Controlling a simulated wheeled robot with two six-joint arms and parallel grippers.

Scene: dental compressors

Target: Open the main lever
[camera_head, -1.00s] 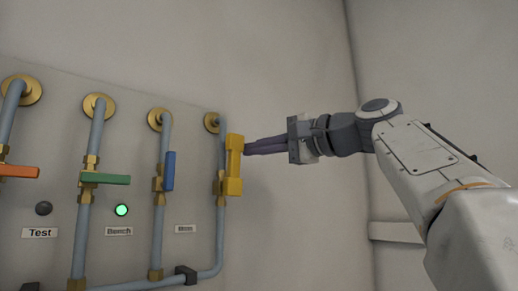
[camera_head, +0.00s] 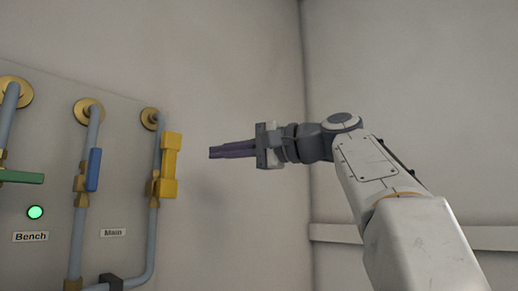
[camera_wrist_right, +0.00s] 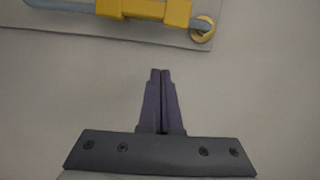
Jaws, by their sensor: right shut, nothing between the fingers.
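A "Main" label (camera_head: 113,232) sits on the wall panel between two levers. To its upper left is a blue lever (camera_head: 94,169), upright along its pipe. To its upper right is a chunky yellow lever (camera_head: 170,165), also upright along its pipe. The yellow lever shows at the top edge of the right wrist view (camera_wrist_right: 145,9), partly cut off. My right gripper (camera_head: 211,152) is shut and empty, its purple fingers pointing left at the yellow lever with a clear gap. In the wrist view its fingertips (camera_wrist_right: 160,71) are together over bare wall. My left gripper is not in view.
A green lever (camera_head: 22,177) sticks out sideways at the left, above a lit green lamp (camera_head: 35,212) and a "Bench" label (camera_head: 31,237). Grey-blue pipes run down the panel. Bare wall lies right of the panel, up to a room corner.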

